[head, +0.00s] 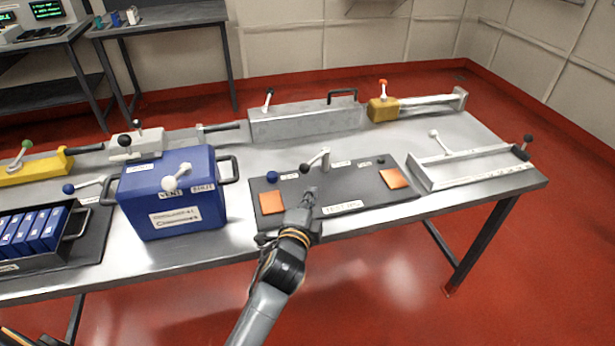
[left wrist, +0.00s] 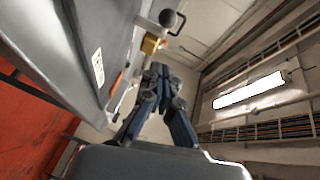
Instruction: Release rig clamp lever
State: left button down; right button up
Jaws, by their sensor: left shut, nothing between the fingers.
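The test rig is a dark plate (head: 345,187) on the table, with an orange pad (head: 272,202) at its left and another orange pad (head: 395,179) at its right. A pale metal lever (head: 318,159) stands tilted near the middle of its back edge. My left gripper (head: 310,193) is shut and empty over the front middle of the plate, in front of the lever and apart from it. In the left wrist view its closed fingers (left wrist: 160,70) show, with a dark ball knob (left wrist: 168,18) beyond them; I cannot tell which lever that knob belongs to.
A blue battery box (head: 172,200) with a pale lever on top stands left of the plate. A blue ball (head: 272,176) and a dark knob (head: 380,160) sit on the plate. A grey channel fixture (head: 475,166) lies right. A grey block (head: 305,118) and yellow clamp (head: 383,109) stand behind.

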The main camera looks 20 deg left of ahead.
aim_at(308, 170)
pick_arm(q)
jog(key=w, duration=0.5)
jog(key=shift+w+a+f, duration=0.15)
jog(key=shift+w+f, duration=0.2)
jog(key=shift+w+a+f+p, duration=0.15)
jog(key=shift+w+a, duration=0.15)
jog(key=shift+a, duration=0.2)
jog(key=shift+w+a+f+p, duration=0.15)
jog(key=shift+w+a, duration=0.15)
jog(key=shift+a, duration=0.2)
jog(key=shift+w+a+f, duration=0.15)
jog(key=shift+w+a, duration=0.2)
jog(key=shift+a, duration=0.15)
jog(key=shift+a, duration=0.1)
jog(key=shift+a+m+h+p, duration=0.35)
jog(key=shift+m+h+p, duration=0.05)
jog(key=shift+p, duration=0.2)
